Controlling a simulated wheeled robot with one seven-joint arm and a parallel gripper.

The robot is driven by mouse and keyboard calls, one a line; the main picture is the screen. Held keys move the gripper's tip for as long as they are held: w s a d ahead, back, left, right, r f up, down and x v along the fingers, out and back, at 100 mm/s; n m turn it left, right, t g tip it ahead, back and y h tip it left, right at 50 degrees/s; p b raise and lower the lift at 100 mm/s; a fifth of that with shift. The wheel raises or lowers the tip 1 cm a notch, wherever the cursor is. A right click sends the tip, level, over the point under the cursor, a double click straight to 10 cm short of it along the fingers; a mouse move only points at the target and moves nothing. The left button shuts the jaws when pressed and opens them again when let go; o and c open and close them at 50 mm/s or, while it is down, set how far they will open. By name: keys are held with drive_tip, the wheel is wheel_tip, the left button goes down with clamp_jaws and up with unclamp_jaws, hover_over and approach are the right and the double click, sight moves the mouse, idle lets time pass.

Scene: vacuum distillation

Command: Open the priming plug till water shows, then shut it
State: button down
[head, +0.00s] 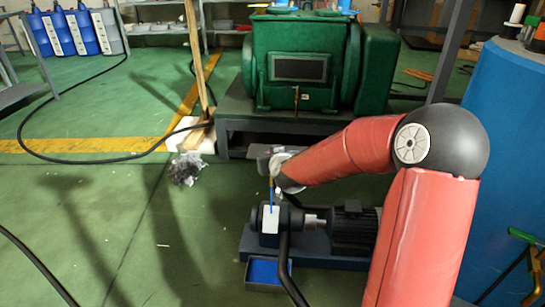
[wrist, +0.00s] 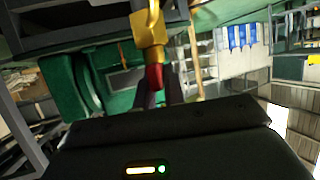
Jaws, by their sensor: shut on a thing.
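The pump (head: 268,216) is a dark blue-grey body with a pale label, joined by a shaft to a dark ribbed motor (head: 354,228). My gripper (head: 275,188) is just above the pump body, small and partly hidden in the head view. In the wrist view, my gripper (wrist: 158,88) is shut on the red end (wrist: 154,77) of a yellow fitting (wrist: 149,32). This looks like the priming plug, but its exact position is hard to tell. No water is visible at it.
A blue tray (head: 262,272) lies on the floor in front of the pump. A large green machine (head: 300,66) stands behind, and a blue drum (head: 508,140) at the right. A black hose (head: 60,158) loops over the floor at left. Open green floor lies left of the pump.

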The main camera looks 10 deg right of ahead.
drive_tip(key=shift+a+r+m+h+p, duration=0.15)
drive_tip(key=shift+m+h+p, duration=0.55)
drive_tip(key=shift+m+h, duration=0.8)
drive_tip(key=shift+m+g+h, duration=0.3)
drive_tip(key=shift+m+h, duration=0.1)
drive_tip(key=shift+h, duration=0.3)
drive_tip(key=shift+d+p, duration=0.2)
drive_tip(key=shift+p, duration=0.1)
drive_tip(key=c, duration=1.5)
unclamp_jaws()
drive_tip(key=shift+f, duration=0.2)
drive_tip(key=p+v, duration=0.1)
drive_tip(key=v, duration=0.6)
drive_tip(key=shift+s+a+r, duration=0.2)
drive_tip(key=shift+s, duration=0.1)
